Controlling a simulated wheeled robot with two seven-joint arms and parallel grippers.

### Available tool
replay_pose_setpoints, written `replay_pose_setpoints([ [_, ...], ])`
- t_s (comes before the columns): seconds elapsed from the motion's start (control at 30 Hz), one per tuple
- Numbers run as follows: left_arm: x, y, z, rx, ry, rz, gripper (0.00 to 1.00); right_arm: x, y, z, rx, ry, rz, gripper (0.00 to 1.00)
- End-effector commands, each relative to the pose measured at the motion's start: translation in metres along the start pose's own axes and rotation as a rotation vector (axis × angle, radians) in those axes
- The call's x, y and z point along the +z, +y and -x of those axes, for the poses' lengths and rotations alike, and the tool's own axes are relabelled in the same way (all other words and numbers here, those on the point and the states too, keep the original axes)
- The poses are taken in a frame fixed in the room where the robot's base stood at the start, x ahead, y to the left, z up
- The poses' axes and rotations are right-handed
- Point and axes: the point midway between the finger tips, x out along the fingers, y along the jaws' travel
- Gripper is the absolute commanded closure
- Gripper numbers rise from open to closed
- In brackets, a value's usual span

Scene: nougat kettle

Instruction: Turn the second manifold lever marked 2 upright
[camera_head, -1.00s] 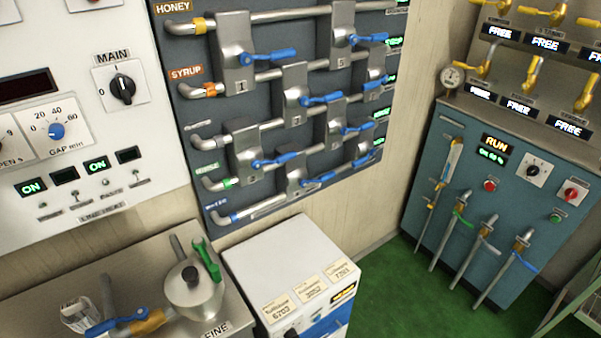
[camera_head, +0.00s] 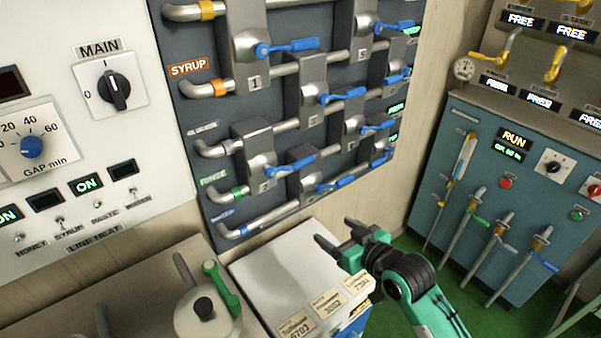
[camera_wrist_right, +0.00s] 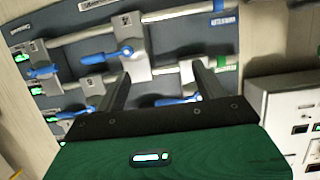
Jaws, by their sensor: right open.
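The manifold lever 2 (camera_head: 290,168) is a blue handle on the grey block marked 2 (camera_head: 255,150), at the lower left of the dark manifold panel. It lies nearly level, pointing right and slightly up. My right gripper (camera_head: 336,236), green and black, is open and empty, below and right of that lever and apart from it in the head view. In the right wrist view, which looks upside down, the open fingers (camera_wrist_right: 160,80) face the panel; a blue lever, apparently lever 2 (camera_wrist_right: 182,100), shows between them, partly hidden. My left gripper is out of view.
Several other blue levers sit close by, including lever 1 (camera_head: 290,46) above and one to the right (camera_head: 338,184). A white box (camera_head: 285,270) stands below the panel. A kettle-like pot (camera_head: 205,312) is at the lower left. A teal cabinet (camera_head: 480,160) is at the right.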

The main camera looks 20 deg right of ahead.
Motion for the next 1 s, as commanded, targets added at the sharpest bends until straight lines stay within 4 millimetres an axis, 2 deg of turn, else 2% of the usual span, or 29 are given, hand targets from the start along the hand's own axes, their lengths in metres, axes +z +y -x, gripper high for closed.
replay_pose_setpoints([
  [0.03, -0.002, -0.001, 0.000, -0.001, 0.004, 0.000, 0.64, -0.028, 0.005, -0.001, -0.010, 0.083, 0.010, 0.29],
  [0.1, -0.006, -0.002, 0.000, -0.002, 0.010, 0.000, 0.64, -0.059, 0.009, 0.001, -0.023, 0.178, 0.015, 0.29],
  [0.23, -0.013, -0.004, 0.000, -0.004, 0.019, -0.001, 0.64, -0.092, 0.012, 0.004, -0.040, 0.284, 0.017, 0.29],
  [0.37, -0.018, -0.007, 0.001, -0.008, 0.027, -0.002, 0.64, -0.102, 0.013, -0.001, -0.043, 0.311, 0.015, 0.29],
  [0.47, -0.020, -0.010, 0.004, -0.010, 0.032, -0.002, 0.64, -0.107, 0.013, -0.012, -0.043, 0.311, 0.013, 0.29],
  [0.83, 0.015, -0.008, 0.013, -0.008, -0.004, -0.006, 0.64, -0.129, 0.009, -0.084, -0.043, 0.306, 0.013, 0.29],
  [1.0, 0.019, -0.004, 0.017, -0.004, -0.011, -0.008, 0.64, -0.136, 0.008, -0.110, -0.042, 0.307, 0.014, 0.29],
])
